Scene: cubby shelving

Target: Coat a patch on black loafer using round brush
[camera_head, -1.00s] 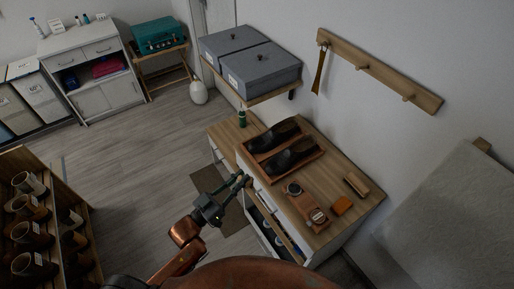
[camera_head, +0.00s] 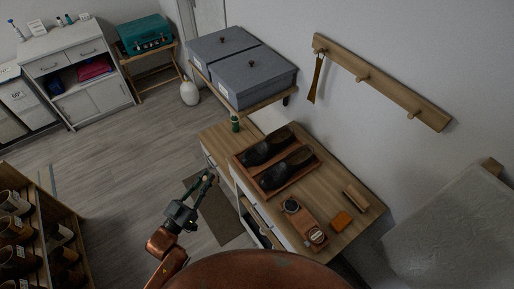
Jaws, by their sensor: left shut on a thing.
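Two black loafers lie in a wooden tray on the cabinet top, a far one (camera_head: 266,146) and a near one (camera_head: 287,169). The tray (camera_head: 262,189) has a raised rim. My left gripper (camera_head: 207,181) is left of the cabinet, over the floor and apart from the shoes. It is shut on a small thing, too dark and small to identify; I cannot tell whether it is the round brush. Round tins (camera_head: 291,205) sit on a brown holder (camera_head: 307,222) nearer on the cabinet top. My right gripper is out of view.
A wooden brush (camera_head: 356,198) and an orange block (camera_head: 341,220) lie right of the tins. A green bottle (camera_head: 235,123) stands behind the tray. Grey boxes (camera_head: 250,80) rest on a wall shelf above. Shoe cubbies (camera_head: 62,215) stand at left.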

